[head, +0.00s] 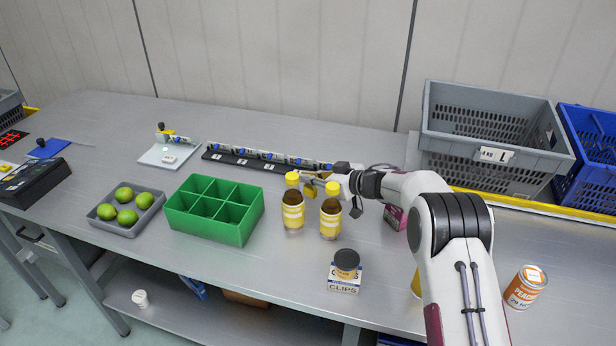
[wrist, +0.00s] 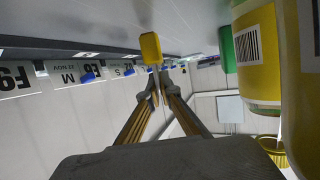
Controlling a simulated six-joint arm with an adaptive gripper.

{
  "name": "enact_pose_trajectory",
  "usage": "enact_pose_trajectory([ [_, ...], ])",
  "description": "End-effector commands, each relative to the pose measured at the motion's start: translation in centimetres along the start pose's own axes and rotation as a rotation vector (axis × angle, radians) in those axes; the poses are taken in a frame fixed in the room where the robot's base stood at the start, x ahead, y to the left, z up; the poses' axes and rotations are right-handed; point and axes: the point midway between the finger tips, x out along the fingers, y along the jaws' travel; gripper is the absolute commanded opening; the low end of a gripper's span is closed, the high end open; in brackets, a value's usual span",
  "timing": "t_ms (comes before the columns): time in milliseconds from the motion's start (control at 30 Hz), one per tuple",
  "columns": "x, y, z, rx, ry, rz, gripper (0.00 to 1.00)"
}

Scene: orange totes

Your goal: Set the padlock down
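The padlock has a yellow body and shows at the fingertips in the wrist view (wrist: 151,47), with a thin grey part, which looks like its shackle, between the fingers. In the head view the padlock (head: 309,192) is a small yellow patch between and behind the two yellow-capped bottles, partly hidden. My gripper (head: 318,179) is low over the table, just behind those bottles. In the wrist view my gripper (wrist: 156,78) has its fingertips drawn together on the padlock. I cannot tell whether the padlock touches the table.
Two brown bottles (head: 293,213) (head: 331,218) stand close in front of my gripper. A black labelled rail (head: 262,162) lies behind. The green divided box (head: 214,232), grey lime tray (head: 148,212) and white board (head: 160,157) are left. A jar sits on a clips box (head: 343,285) in front.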

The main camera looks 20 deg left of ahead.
Motion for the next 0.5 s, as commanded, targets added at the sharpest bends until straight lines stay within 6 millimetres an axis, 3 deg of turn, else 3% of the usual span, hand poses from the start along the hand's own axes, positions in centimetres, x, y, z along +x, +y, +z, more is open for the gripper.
enact_pose_trajectory([
  [500,0.35,-0.01,0.85,0.001,0.0,0.0,0.0],
])
